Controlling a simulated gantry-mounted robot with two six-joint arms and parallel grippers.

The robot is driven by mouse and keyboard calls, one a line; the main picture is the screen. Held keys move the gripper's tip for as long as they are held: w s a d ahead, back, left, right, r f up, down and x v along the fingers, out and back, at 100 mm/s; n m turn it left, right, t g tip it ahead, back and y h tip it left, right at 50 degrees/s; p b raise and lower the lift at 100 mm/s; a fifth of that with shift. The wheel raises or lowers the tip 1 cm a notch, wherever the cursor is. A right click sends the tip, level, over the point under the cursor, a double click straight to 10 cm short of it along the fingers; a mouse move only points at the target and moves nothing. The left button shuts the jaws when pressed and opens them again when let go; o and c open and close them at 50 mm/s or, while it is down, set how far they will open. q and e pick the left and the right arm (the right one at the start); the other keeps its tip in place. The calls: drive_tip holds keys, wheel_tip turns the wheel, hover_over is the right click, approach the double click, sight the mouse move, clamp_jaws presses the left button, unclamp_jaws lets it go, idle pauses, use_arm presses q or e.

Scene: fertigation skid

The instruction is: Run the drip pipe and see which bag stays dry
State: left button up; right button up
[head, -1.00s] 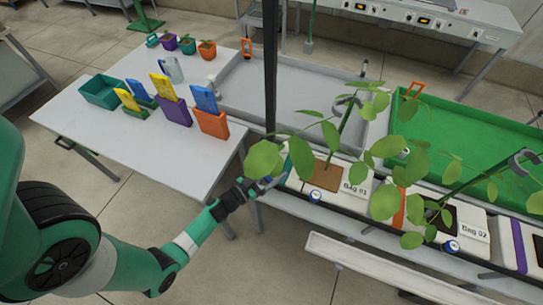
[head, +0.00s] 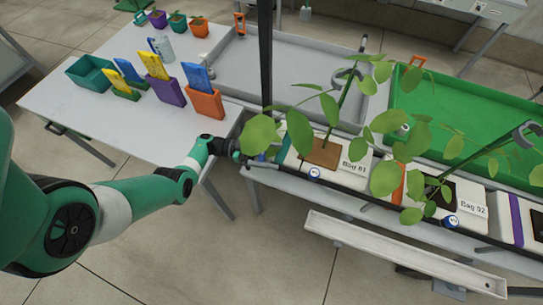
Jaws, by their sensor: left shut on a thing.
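Bag 01 (head: 352,170) is a white bag with a brown opening and a leafy plant. Bag 02 (head: 474,209) stands to its right, also planted, with a dark opening. Part of another white bag (head: 509,216) with a purple strip shows at the right edge. Round blue-and-white pieces (head: 315,174) sit at the bags' fronts. A dark line runs along the bags' front edge; I cannot tell whether it is the drip pipe. My left gripper (head: 241,155) is at the row's left end, shut on a small part mostly hidden by leaves. My right gripper is out of view.
A dark upright post (head: 266,60) stands just behind my left gripper. A white table (head: 110,125) at left holds colored boxes with packets. A grey tray (head: 225,70) and green tray (head: 470,115) lie behind the bags. A white trough (head: 400,255) sits below in front.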

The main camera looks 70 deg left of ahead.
use_arm(q)
drive_tip(key=shift+s+d+m+g+h+b, duration=0.1)
drive_tip(key=shift+d+m+g+h+b, duration=0.05)
drive_tip(key=shift+m+g+h+b, duration=0.75)
drive_tip(key=shift+s+d+r+m+g+h+b, duration=0.1)
drive_tip(key=shift+m+g+h+b, duration=0.25)
drive_tip(key=shift+h, duration=0.25)
drive_tip(key=shift+r, duration=0.1)
drive_tip(key=o, duration=1.1)
